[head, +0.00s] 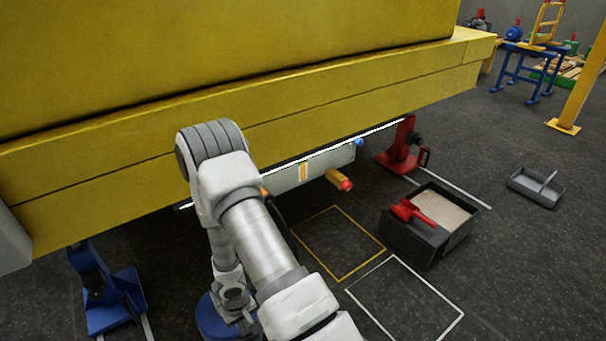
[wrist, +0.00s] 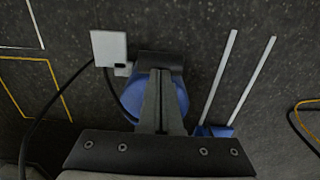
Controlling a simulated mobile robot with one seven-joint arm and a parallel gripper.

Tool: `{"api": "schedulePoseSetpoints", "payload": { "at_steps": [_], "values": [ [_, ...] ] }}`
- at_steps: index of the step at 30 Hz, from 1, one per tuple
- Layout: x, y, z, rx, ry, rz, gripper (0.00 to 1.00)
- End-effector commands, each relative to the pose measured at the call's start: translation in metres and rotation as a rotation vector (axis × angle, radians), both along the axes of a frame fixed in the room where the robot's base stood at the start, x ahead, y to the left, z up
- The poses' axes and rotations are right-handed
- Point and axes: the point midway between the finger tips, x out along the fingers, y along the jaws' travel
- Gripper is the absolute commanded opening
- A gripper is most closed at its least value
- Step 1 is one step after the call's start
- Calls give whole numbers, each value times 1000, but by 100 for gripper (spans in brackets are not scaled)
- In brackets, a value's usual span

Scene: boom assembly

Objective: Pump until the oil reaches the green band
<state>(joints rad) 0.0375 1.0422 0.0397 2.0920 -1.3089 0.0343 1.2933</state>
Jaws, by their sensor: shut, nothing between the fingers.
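My gripper (wrist: 160,76) is shut and empty in the wrist view. Its fingers point over a blue round body (wrist: 180,98) with a dark block on it, and I cannot tell whether they touch it. A pale square plate (wrist: 108,47) stands beside the blue body, with a black cable or hose near it. In the head view the blue body (head: 210,322) shows partly behind my arm, which hides my fingertips. A pale box (head: 325,165) under the yellow beam bears an orange-and-white strip (head: 303,172). No oil level or green band can be made out.
The large yellow beam (head: 350,105) overhangs the work area. A red stand (head: 402,152), a blue stand (head: 108,295), a dark sand-coloured box (head: 408,240) with a red tool (head: 405,210), and a grey tray (head: 536,186) stand around. Yellow and white floor outlines are empty.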

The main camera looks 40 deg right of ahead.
Motion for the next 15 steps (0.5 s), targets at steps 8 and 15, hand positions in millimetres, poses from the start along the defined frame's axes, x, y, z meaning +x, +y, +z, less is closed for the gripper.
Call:
{"api": "schedulePoseSetpoints", "payload": {
  "at_steps": [8, 15],
  "values": [
    [0, 0, 25, 0, 0, 0, 0],
    [0, 0, 44, 0, 0, 0, 0]
  ]
}}
